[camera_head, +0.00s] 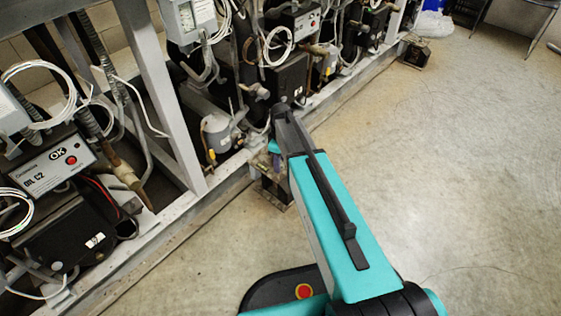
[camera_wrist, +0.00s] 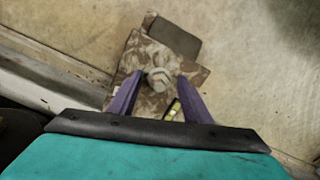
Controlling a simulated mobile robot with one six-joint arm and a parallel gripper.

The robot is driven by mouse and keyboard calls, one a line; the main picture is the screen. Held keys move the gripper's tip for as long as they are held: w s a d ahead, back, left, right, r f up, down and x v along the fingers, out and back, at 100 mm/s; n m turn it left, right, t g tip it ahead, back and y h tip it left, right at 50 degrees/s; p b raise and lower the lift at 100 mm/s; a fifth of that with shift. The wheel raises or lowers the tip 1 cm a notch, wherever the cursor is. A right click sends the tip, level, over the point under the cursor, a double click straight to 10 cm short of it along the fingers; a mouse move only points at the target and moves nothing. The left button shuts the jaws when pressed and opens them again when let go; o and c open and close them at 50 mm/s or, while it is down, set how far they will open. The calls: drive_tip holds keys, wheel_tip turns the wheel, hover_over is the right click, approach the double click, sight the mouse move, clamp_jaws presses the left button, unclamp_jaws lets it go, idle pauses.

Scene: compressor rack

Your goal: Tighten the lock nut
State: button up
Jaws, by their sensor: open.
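The lock nut (camera_wrist: 158,78) is a small pale, worn piece on top of a rusty, mottled metal foot plate (camera_wrist: 142,56), near the centre of the wrist view. My gripper (camera_wrist: 155,92) is open, its two purple fingers pointing at the plate, one on each side of the nut. I cannot tell whether the fingers touch it. In the head view the foot plate (camera_head: 273,192) shows at the rack's lower rail, and my arm hides the nut.
The compressor rack's grey frame rail (camera_head: 190,205) runs diagonally beside the plate, with compressors, hoses and cables behind it. A small yellow-green level vial (camera_wrist: 173,111) lies by the right finger. Open concrete floor (camera_head: 450,150) spreads to the right. Another foot plate (camera_head: 417,55) stands farther along.

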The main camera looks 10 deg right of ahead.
drive_tip(key=c, duration=1.1)
drive_tip(key=shift+o, duration=0.2)
drive_tip(key=shift+r+m+p, duration=0.2)
drive_tip(key=shift+m+p, duration=0.4)
drive_tip(key=shift+p, duration=0.4)
drive_tip(key=shift+m+p, duration=0.8)
drive_tip(key=shift+p, duration=0.45)
drive_tip(key=m+p, duration=0.6)
drive_tip(key=shift+a+p, duration=0.15)
drive_tip(key=shift+p, duration=0.2)
drive_tip(key=m+p, duration=0.3)
drive_tip(key=m, duration=0.2)
drive_tip(key=shift+a+p, duration=0.1)
drive_tip(key=shift+p, duration=0.3)
drive_tip(key=m+p, duration=0.2)
drive_tip(key=m, duration=0.3)
drive_tip(key=shift+a+f, duration=0.1)
drive_tip(key=shift+f, duration=0.05)
